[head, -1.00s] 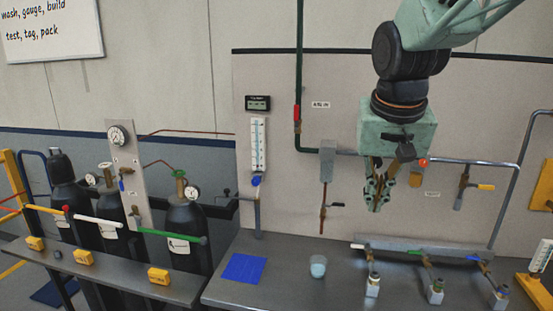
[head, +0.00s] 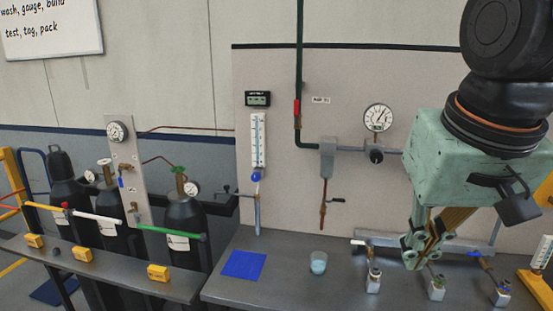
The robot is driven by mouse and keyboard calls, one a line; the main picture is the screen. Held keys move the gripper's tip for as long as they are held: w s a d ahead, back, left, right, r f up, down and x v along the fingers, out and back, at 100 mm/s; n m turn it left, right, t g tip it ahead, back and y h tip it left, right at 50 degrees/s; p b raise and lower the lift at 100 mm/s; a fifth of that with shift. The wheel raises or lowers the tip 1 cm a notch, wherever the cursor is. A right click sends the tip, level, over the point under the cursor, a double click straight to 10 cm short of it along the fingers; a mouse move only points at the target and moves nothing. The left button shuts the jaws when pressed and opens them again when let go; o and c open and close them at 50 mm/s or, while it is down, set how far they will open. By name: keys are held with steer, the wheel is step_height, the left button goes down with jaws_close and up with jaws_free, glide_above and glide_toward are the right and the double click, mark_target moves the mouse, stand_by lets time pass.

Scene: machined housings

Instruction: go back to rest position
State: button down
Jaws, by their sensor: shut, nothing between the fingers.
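My gripper (head: 411,259) hangs at the right of the head view, its green fingers pointing down and to the left. It is shut with nothing in it. Its fingertips overlap the manifold area above the bench in the picture; I cannot tell how high above the bench they are. My wrist and arm hide part of the wall panel, the pipework behind and much of the manifold bar.
Three small valves stand on the bench, the left one (head: 373,280) beside the fingertips. A glass (head: 318,263) and a blue mat (head: 244,265) lie further left. A wall gauge (head: 379,118) is left of my wrist. Gas cylinders (head: 186,225) stand at the left.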

steer(key=s+f+n+b, duration=0.1)
steer(key=s+f, duration=0.2)
steer(key=s, duration=0.9)
steer(key=shift+a+f, duration=0.35)
steer(key=shift+a, duration=0.1)
